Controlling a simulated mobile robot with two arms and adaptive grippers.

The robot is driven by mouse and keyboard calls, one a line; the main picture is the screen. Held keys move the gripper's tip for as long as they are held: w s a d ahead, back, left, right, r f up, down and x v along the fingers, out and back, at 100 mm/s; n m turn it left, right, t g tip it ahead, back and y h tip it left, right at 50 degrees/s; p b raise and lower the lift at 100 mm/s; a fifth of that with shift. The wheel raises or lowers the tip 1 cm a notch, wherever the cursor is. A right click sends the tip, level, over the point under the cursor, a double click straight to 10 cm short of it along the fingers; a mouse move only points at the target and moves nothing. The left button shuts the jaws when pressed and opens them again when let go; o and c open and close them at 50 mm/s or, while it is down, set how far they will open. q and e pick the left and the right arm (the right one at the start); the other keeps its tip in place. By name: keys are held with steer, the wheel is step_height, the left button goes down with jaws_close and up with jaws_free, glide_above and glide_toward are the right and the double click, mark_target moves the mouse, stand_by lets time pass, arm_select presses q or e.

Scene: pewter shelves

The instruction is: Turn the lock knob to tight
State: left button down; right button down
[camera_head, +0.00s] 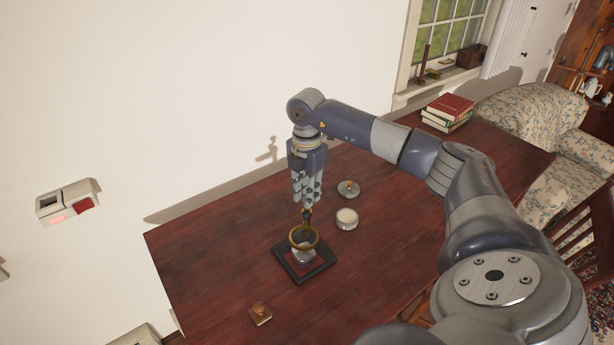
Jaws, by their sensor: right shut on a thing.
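A brass ring (304,237) stands tilted over a black-edged square base (304,273) on the dark red table. A small dark knob (307,215) sits at the top of the ring. A pale, clear-looking piece shows below the ring, too small to tell exactly. My right gripper (307,204) points straight down from above, with its fingertips shut on the knob. The fingers partly hide the knob, and any mark for tight or loose cannot be seen. My left gripper is not in view.
A round white-topped tin (347,219) and a metal lid with a small knob (348,189) stand right of the ring. A small wooden block (260,314) lies near the front. Stacked books (447,112) stand at the far right. The table's left part is clear.

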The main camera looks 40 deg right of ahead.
steer(key=c, duration=1.4)
jaws_free()
step_height(320, 180, up, 12)
steer(key=shift+f, duration=0.1)
